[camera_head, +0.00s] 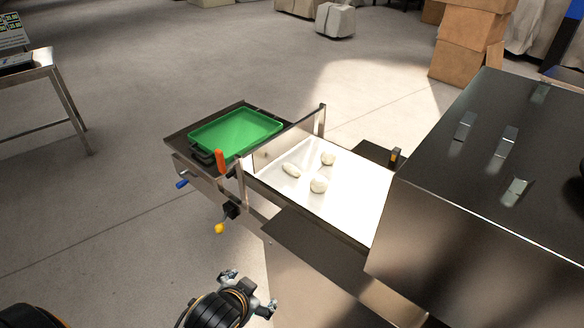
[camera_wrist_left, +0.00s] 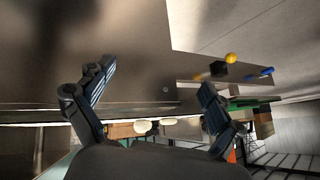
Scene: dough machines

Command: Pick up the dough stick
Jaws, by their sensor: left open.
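Three pale dough pieces lie apart on the white belt (camera_head: 355,205) of the machine in the head view. The elongated dough stick (camera_head: 291,170) is the leftmost; two rounder pieces (camera_head: 328,158) (camera_head: 318,184) lie to its right. My left gripper (camera_head: 248,291) is open and empty at the bottom of the head view, in front of the machine and well short of the dough. In the left wrist view its two spread fingers (camera_wrist_left: 155,80) have nothing between them. Pale dough (camera_wrist_left: 145,127) shows small beyond them; which piece cannot be told. My right gripper is not in view.
A green tray (camera_head: 235,132) stands left of the belt, past an upright clear panel (camera_head: 290,137). Orange (camera_head: 220,160), yellow (camera_head: 219,229) and blue (camera_head: 181,184) handles stick out on the near side. A large metal housing (camera_head: 480,180) stands right of the belt.

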